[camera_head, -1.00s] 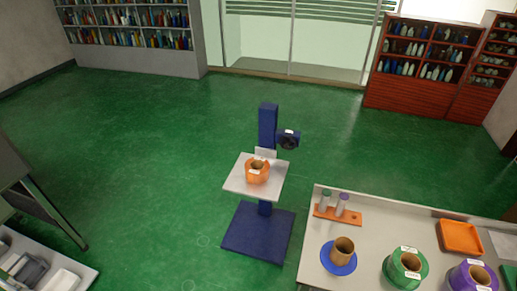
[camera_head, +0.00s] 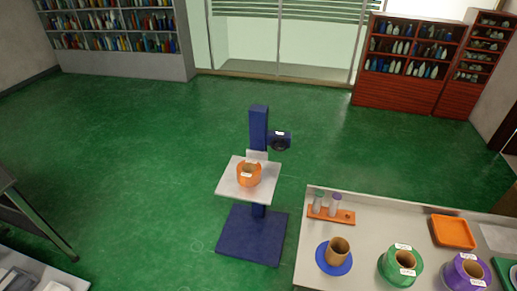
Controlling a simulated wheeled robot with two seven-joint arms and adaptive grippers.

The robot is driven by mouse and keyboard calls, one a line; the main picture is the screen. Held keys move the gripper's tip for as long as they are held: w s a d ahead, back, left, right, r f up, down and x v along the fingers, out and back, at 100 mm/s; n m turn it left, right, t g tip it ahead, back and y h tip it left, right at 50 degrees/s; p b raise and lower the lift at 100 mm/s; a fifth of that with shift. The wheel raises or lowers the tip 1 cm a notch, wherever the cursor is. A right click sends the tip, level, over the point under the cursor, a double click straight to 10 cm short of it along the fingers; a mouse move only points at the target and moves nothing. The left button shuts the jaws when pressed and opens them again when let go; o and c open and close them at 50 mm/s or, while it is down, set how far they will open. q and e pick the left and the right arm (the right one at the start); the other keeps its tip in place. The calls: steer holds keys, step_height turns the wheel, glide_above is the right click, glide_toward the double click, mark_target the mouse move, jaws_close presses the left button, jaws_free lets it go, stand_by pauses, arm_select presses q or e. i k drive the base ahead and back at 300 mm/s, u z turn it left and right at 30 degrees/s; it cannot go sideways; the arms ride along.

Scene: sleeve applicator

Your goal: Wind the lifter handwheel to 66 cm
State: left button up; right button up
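The blue lifter (camera_head: 258,130) stands upright on the green floor in the middle of the head view, on a flat blue base (camera_head: 250,236). Its white platform (camera_head: 228,187) carries an orange roll (camera_head: 248,176) with white labels. A dark round part in a blue housing (camera_head: 279,142) sticks out to the right of the column; it looks like the handwheel, but its details are too small to tell. No height reading is legible. Neither of my grippers is in view.
A white table at right (camera_head: 310,225) holds an orange rack (camera_head: 331,214), a blue disc with a brown core (camera_head: 334,258), green (camera_head: 397,268) and purple (camera_head: 465,273) rolls and an orange tray (camera_head: 454,232). Shelves line the back. Open floor lies left of the lifter.

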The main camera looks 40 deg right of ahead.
mark_target(278, 146)
steer(key=i, duration=1.95)
